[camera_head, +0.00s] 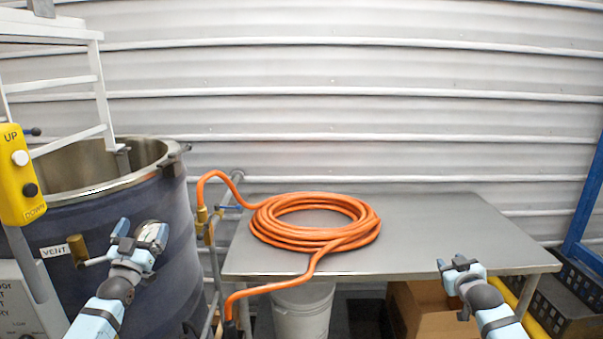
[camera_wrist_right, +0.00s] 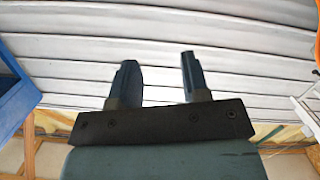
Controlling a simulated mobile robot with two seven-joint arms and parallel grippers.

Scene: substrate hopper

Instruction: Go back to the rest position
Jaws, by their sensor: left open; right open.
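My left gripper (camera_head: 140,235) is open, in front of the dark blue hopper (camera_head: 120,240) at the left of the head view. My right gripper (camera_head: 460,264) is open and empty at the front right of the grey table (camera_head: 430,225). In the right wrist view its two fingers (camera_wrist_right: 157,80) stand apart with only the corrugated wall behind them.
A coiled orange hose (camera_head: 315,243) lies on the table, one end running down in front. A yellow UP/DOWN pendant (camera_head: 18,175) hangs at the left. A white bucket (camera_head: 303,310), a cardboard box (camera_head: 425,310) and a black crate (camera_head: 565,300) stand low down. The table's right half is clear.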

